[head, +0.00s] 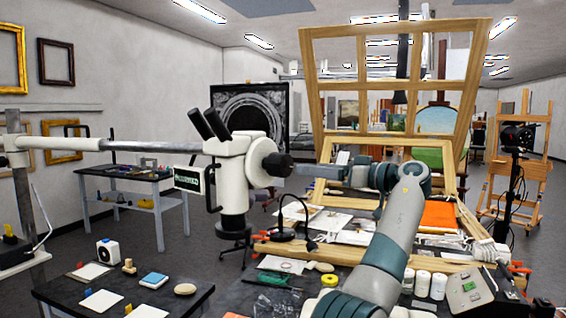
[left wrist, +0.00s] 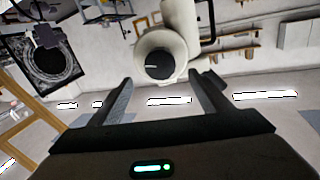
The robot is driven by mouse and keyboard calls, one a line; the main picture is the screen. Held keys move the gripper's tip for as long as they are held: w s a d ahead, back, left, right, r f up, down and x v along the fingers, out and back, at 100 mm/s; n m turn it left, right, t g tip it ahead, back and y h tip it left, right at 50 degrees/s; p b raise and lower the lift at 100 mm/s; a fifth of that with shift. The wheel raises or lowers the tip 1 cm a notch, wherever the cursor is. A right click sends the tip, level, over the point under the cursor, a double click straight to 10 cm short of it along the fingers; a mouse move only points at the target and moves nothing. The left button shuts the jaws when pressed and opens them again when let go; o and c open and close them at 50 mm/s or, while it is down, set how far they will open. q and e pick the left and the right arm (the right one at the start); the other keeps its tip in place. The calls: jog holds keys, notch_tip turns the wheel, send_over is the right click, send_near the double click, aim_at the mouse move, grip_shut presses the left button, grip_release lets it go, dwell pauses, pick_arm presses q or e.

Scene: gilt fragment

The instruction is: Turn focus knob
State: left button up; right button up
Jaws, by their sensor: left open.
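The microscope (head: 232,172) is white with two black eyepieces and hangs on a long horizontal boom. Its black focus knob (head: 278,165) sticks out from a round white housing on the right side. My left gripper (head: 298,170) is just right of the knob, pointing at it. In the left wrist view, the dark knob (left wrist: 159,66) with a small white mark sits ahead, in the gap between the two open fingers of my left gripper (left wrist: 163,84). No finger visibly grips the knob; how deep it lies between them is unclear. My right gripper is not in view.
A dark table (head: 130,300) with small blocks and cards stands below the microscope. A cluttered workbench with jars (head: 422,284) and a black lamp (head: 283,233) lies below my arm. A wooden frame (head: 395,75) rises behind the arm.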

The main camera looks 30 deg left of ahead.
aim_at(287, 165)
pick_arm(q)
jog(key=a+p, duration=0.1)
jog(key=a, duration=0.1)
jog(key=a+p, duration=0.1)
jog(key=a, duration=0.2)
jog(key=shift+a+r, duration=0.2)
jog(key=shift+a, duration=0.15)
jog(key=a, duration=0.2)
jog(key=a+p, duration=0.1)
jog(key=a, duration=0.1)
jog(key=shift+w+f, duration=0.1)
jog(key=shift+w, duration=0.1)
jog(key=shift+a+p, duration=0.35)
jog(key=shift+a, duration=0.3)
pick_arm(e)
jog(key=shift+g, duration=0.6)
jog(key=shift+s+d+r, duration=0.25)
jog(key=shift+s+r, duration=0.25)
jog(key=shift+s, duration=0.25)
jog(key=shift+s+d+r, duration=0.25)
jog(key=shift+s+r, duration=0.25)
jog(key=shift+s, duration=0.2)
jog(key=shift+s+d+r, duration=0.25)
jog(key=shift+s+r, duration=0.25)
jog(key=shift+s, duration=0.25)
pick_arm(q)
jog(key=shift+f, duration=0.1)
jog(key=c, duration=1.1)
